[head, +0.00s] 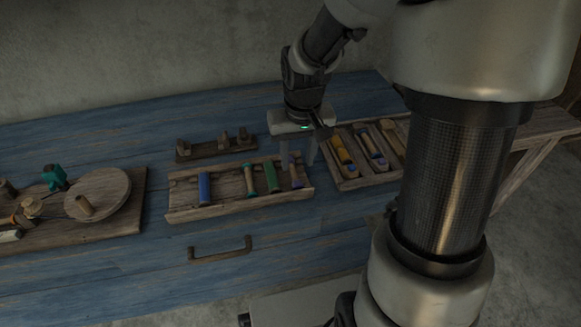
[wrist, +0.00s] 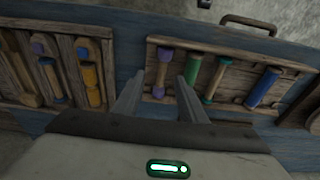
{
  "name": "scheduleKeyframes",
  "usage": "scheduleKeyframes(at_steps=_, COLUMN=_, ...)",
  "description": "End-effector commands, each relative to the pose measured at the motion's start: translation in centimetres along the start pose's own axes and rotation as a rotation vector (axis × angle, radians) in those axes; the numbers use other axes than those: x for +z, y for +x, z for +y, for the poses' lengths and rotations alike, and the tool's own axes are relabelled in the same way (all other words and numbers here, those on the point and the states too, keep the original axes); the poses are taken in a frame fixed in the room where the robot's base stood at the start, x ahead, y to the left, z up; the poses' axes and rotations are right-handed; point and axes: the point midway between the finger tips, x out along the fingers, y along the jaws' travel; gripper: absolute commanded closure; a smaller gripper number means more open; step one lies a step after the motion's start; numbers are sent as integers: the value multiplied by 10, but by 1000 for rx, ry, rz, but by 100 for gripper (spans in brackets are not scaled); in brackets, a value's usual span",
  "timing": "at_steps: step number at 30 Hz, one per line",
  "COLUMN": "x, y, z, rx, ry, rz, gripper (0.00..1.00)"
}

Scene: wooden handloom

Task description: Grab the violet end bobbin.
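The violet end bobbin (head: 296,172), a bare wooden spool with violet ends, lies at the right end of the middle wooden tray (head: 224,210). It also shows in the wrist view (wrist: 161,75). My gripper (head: 298,167) is open, pointing down over this end of the tray. In the wrist view, the bobbin appears in the gap between the fingers, one finger on each side. I see no finger closed on it. I cannot tell exactly how high the fingertips are above it. In the head view the near finger partly overlaps the bobbin's surroundings.
In the same tray lie a green bobbin (head: 271,179) close beside, a green-ended one (head: 249,180) and a blue one (head: 204,189). A second bobbin tray (head: 350,183) stands close on the right. A wooden rack (head: 215,146) is behind, a handle (head: 220,251) in front.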

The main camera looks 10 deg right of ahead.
Motion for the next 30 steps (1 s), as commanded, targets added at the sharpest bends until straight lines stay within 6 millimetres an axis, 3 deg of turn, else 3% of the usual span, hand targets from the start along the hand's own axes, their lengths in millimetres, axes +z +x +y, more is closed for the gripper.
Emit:
scheduleKeyframes(at_steps=12, x=-7, y=50, z=-5, rx=-1, ry=1, rz=-2, gripper=62)
scheduleKeyframes(at_steps=20, x=-7, y=52, z=-5, rx=0, ry=1, rz=-1, gripper=62)
scheduleKeyframes(at_steps=27, x=-7, y=52, z=-5, rx=0, ry=0, rz=-1, gripper=100)
scheduleKeyframes(at_steps=30, x=-7, y=52, z=-5, rx=0, ry=0, rz=-1, gripper=100)
